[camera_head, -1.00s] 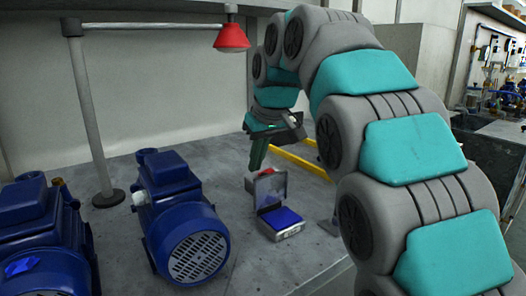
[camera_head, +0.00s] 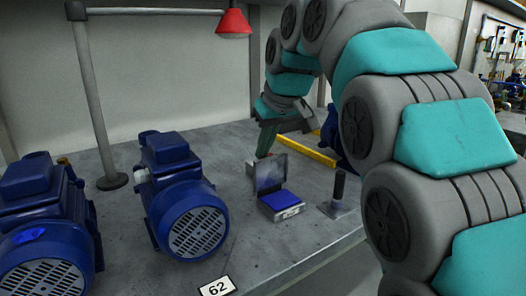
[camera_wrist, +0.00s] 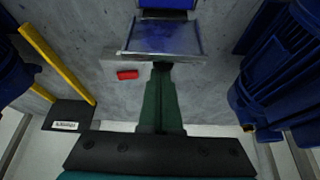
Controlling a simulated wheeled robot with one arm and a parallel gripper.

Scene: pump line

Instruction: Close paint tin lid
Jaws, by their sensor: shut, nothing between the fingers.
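The paint tin (camera_head: 280,205) is a small rectangular metal box with a blue inside, standing on the grey bench. Its hinged lid (camera_head: 270,172) stands open, roughly upright, at the back of the tin. The wrist view shows the lid (camera_wrist: 165,38) with the blue of the tin (camera_wrist: 165,3) beyond it. My gripper (camera_head: 262,156) is low behind the lid, its green fingers pointing down. In the wrist view my gripper (camera_wrist: 161,68) has its fingers together and empty, with the tips close to the lid; I cannot tell whether they touch it.
Blue motors (camera_head: 185,200) stand left of the tin. A black-handled metal tool (camera_head: 339,190) stands to its right. A red piece (camera_wrist: 127,74) lies beside the fingertips. Yellow bars (camera_head: 305,152) lie behind. A red lamp (camera_head: 233,22) hangs above. Bench in front of the tin is clear.

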